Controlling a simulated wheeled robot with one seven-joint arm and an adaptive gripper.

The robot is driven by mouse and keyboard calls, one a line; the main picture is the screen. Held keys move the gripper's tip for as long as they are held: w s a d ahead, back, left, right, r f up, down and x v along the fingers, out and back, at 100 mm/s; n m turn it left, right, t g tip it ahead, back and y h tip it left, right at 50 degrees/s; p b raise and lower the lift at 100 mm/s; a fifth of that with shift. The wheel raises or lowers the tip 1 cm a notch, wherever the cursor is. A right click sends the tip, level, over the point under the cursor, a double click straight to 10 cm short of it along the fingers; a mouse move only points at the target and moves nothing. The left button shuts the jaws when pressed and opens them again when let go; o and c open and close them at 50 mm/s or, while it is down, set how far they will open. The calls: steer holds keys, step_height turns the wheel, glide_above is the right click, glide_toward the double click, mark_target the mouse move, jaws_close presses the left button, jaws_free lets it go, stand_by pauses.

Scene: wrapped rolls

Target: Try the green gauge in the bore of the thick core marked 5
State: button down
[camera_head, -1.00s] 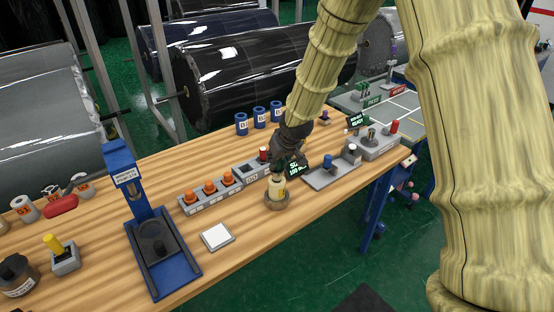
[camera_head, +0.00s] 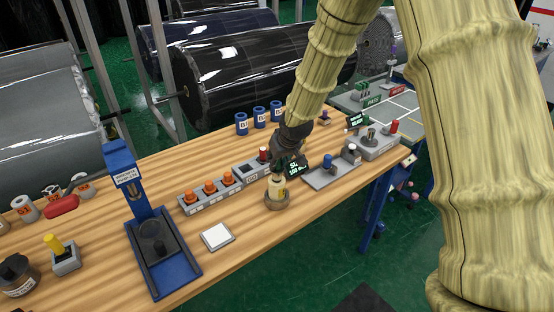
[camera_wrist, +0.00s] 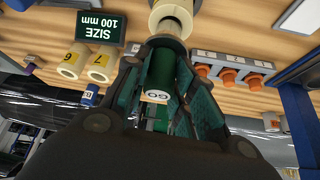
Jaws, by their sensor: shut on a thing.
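My gripper (camera_wrist: 160,90) is shut on the green gauge (camera_wrist: 158,72), which has a white label reading GO. I cannot tell whether the gauge tip is inside the bore. Cores marked 6 (camera_wrist: 73,62) and 7 (camera_wrist: 100,65) lie beside it in the wrist view.
A SIZE 100 mm display (camera_wrist: 98,27) stands close by. A grey rack with orange plugs (camera_head: 210,193) is to the left, with a white pad (camera_head: 217,237) and blue press (camera_head: 160,240). A grey tray (camera_head: 330,172) is right. Blue cores (camera_head: 259,117) stand behind.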

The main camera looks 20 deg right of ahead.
steer(key=shift+s+f, duration=0.1)
steer(key=shift+f, duration=0.3)
stand_by(1.9)
steer(key=shift+r, duration=0.15)
steer(key=shift+r+p, duration=1.4)
steer(key=shift+r, duration=0.55)
steer(key=shift+f, duration=0.1)
